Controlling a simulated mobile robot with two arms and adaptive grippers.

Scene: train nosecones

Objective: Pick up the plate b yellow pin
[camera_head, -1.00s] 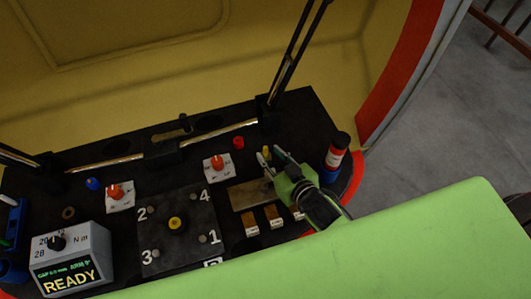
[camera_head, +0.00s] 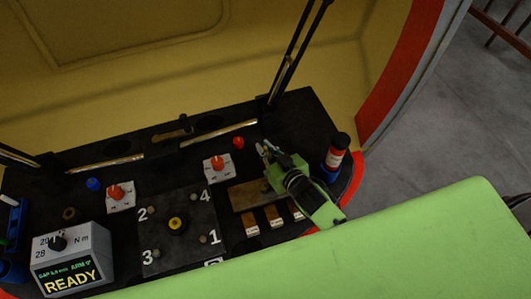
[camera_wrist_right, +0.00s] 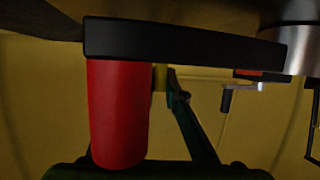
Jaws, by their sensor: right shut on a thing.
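The yellow pin is mostly hidden by my right gripper (camera_head: 265,150) in the head view. A small yellow piece (camera_wrist_right: 160,79) shows beside a dark finger in the right wrist view, and I take it to be this pin. My right gripper is shut on it, over the black console right of the small red pin (camera_head: 238,142). A dark square plate (camera_head: 192,249) numbered 1 to 4, with a yellow knob (camera_head: 176,224) at its middle, lies to the lower left. My left gripper is out of view.
Red-knobbed switches (camera_head: 217,164), a blue pin (camera_head: 93,184) and a READY box (camera_head: 70,262) stand further left. A red cylinder (camera_wrist_right: 118,112) fills much of the wrist view.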

